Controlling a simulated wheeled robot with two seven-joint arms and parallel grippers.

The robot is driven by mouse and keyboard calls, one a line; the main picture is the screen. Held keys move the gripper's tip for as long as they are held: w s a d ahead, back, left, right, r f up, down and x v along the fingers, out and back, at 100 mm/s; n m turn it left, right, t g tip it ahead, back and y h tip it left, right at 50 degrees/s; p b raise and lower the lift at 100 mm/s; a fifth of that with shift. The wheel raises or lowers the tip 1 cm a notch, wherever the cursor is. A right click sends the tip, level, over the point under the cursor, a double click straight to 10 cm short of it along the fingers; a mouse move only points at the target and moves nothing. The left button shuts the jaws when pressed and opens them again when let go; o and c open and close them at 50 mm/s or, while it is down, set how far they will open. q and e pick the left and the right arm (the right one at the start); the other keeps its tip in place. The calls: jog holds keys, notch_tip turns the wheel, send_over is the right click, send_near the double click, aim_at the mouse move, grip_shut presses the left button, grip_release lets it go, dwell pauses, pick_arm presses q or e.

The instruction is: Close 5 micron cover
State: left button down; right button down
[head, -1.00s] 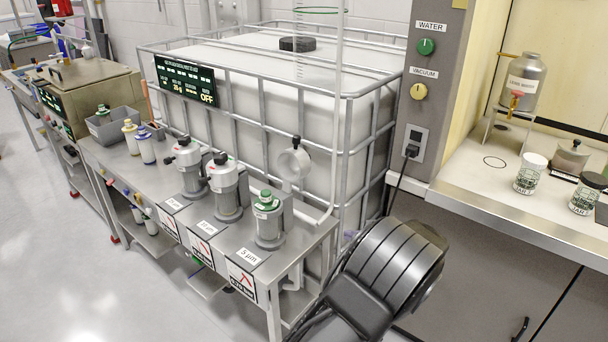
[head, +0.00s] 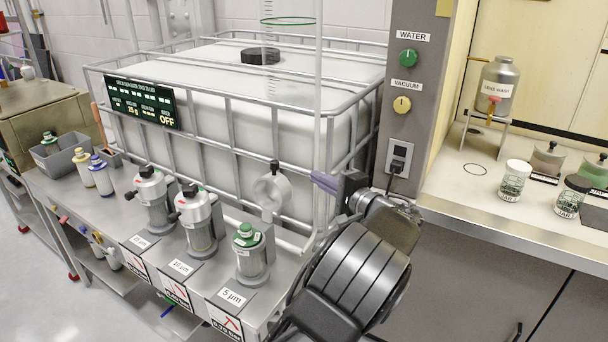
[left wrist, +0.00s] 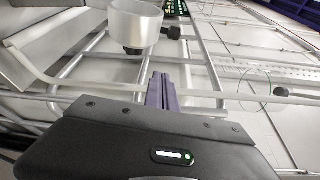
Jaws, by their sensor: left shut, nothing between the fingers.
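The 5 µm housing (head: 252,266) is a grey cylinder at the near right end of the bench. A green-capped bottle (head: 247,238) stands in its top. A round pale cover with a black knob (head: 272,190) stands raised behind the housing, apart from its top. In the left wrist view, a pale cup-shaped part, apparently this cover (left wrist: 135,25), is at the top. My left gripper (head: 324,182) is shut and empty, its purple fingers to the right of the cover and apart from it. The fingers also show in the left wrist view (left wrist: 160,92).
The closed 10 µm housing (head: 199,225) and another housing (head: 153,200) stand to the left. A caged white tank (head: 225,75) is behind, with a vertical clear tube near my gripper. A control column (head: 410,130) and a counter (head: 480,205) are on the right.

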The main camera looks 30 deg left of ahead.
aim_at(288, 180)
pick_arm(q)
jog(key=a+p, duration=0.1)
jog(key=a, duration=0.2)
jog(key=a+p, duration=0.1)
jog(key=a, duration=0.2)
jog(key=a+p, duration=0.1)
jog(key=a, duration=0.2)
jog(key=shift+s+r, duration=0.2)
jog(key=shift+s, duration=0.1)
jog(key=shift+s+f, duration=0.1)
jog(key=shift+s, duration=0.1)
